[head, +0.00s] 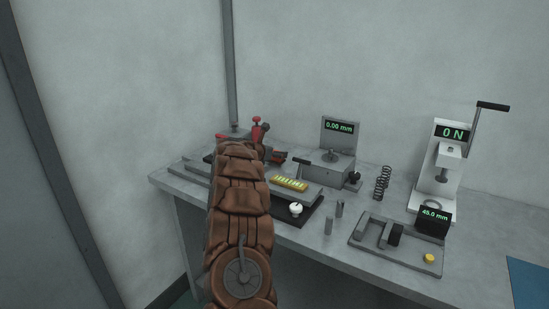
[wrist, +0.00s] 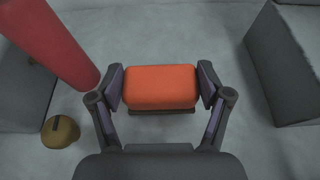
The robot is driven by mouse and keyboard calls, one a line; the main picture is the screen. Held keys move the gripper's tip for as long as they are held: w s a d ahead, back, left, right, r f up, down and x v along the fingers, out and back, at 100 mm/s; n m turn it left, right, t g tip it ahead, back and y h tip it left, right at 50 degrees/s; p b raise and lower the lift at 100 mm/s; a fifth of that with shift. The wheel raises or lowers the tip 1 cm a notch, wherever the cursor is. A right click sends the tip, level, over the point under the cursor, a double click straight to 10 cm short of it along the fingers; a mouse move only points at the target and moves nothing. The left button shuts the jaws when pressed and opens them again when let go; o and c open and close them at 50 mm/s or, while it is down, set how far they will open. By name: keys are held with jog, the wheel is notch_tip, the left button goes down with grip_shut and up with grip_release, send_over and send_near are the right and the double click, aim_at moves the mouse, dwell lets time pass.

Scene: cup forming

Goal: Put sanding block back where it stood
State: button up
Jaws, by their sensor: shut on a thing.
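The sanding block (wrist: 160,84) is an orange-red block with a thin brown layer along its lower edge, in the middle of the wrist view. My gripper (wrist: 160,97) is shut on it, with a finger pad pressed to its left and right ends. Grey bench surface shows around the block; I cannot tell whether it touches the bench or hangs just above it. In the head view my brown arm covers the gripper, and I cannot make out the block there.
A red cylindrical handle (wrist: 58,42) and a brass-coloured knob (wrist: 60,131) stand left of the block. A dark grey body (wrist: 285,68) is at the right. Along the bench (head: 395,210) stand a gauge (head: 340,128), a spring (head: 382,183) and a lever press (head: 440,160).

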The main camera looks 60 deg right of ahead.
jog(key=shift+f, duration=0.6)
jog(key=shift+f, duration=0.15)
jog(key=o, duration=1.2)
jog(key=shift+r, duration=0.25)
jog(key=shift+a+r, duration=0.1)
jog(key=shift+a, duration=0.5)
jog(key=shift+b+v, duration=0.95)
jog(key=shift+v, duration=4.45)
jog(key=shift+s, duration=0.1)
